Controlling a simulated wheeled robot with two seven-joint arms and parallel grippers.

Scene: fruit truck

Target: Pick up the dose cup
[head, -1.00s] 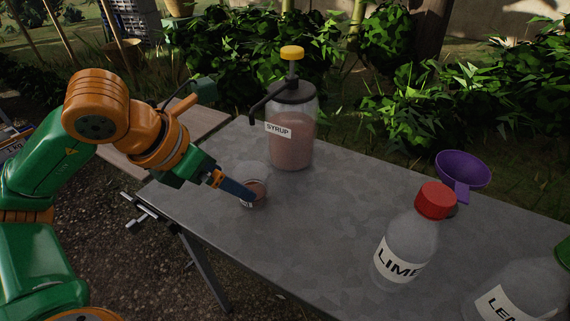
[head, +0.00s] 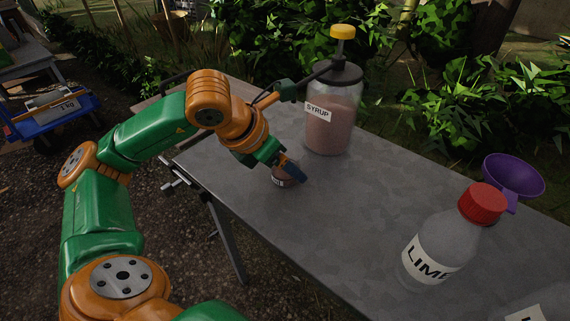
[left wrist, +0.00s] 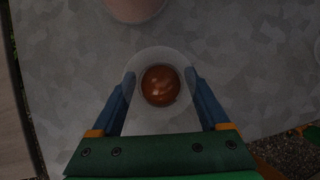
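The dose cup (head: 281,180) is a small clear cup with a label and reddish-brown liquid in it. It appears upright at the table, left of the syrup jar, partly hidden by my left gripper (head: 292,172). In the left wrist view the cup (left wrist: 160,92) lies between the two blue fingers of my left gripper (left wrist: 160,80). The fingers lie against both its sides with no clear gap. Whether its base touches the table is hard to tell. My right gripper is not in view.
The syrup pump jar (head: 332,120) stands just behind the cup. A lime bottle (head: 440,245) with a red cap and a purple funnel (head: 513,176) are on the right. The grey table (head: 330,215) is bare between cup and bottle. A blue cart (head: 55,115) stands far left.

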